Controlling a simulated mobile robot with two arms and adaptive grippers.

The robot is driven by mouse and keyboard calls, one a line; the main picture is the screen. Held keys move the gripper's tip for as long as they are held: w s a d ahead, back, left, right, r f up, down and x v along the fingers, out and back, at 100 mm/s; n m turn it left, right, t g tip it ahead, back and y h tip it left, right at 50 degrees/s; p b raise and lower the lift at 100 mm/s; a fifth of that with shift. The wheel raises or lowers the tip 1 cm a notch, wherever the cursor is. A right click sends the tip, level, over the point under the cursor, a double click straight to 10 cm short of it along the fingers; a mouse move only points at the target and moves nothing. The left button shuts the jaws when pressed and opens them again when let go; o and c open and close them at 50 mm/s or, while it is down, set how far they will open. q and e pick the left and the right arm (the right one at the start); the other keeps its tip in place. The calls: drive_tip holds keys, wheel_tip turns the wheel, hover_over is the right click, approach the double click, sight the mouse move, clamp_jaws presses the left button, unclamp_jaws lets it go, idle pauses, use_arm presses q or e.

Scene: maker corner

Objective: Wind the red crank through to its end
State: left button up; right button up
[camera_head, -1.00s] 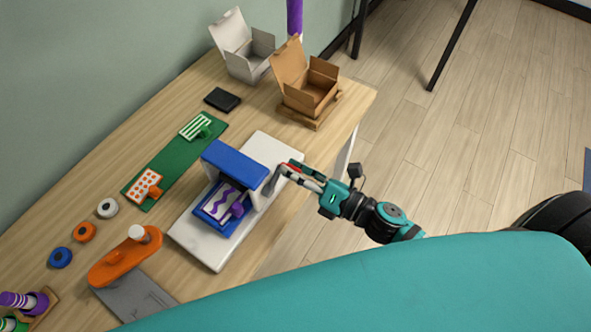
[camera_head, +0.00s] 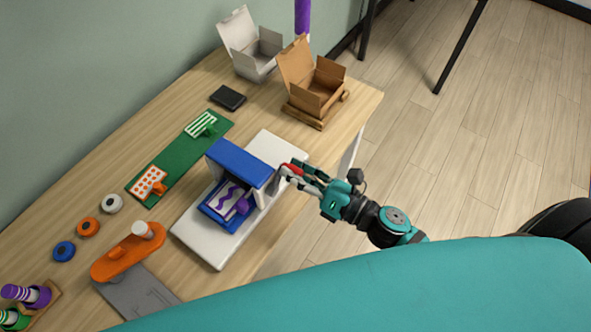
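The red crank (camera_head: 291,169) sticks out from the right side of a small press with a blue top (camera_head: 241,162) and a white base (camera_head: 213,252). A card with a purple wavy pattern (camera_head: 224,199) lies in the press's blue tray, with a purple knob (camera_head: 242,207) on it. My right gripper (camera_head: 298,172) is at the red crank, its fingers spread on either side of the handle. The fingers partly hide the handle, and contact is hard to make out. My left gripper is out of view.
A green board (camera_head: 170,165) with two patterned blocks lies behind the press. An orange tool (camera_head: 115,262) lies at the left. An open cardboard box (camera_head: 315,90) and an open white box (camera_head: 250,60) stand at the far end. Floor is clear right of the table.

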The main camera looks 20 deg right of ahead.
drive_tip(key=o, duration=0.5)
drive_tip(key=shift+s, duration=0.1)
drive_tip(key=v, duration=1.2)
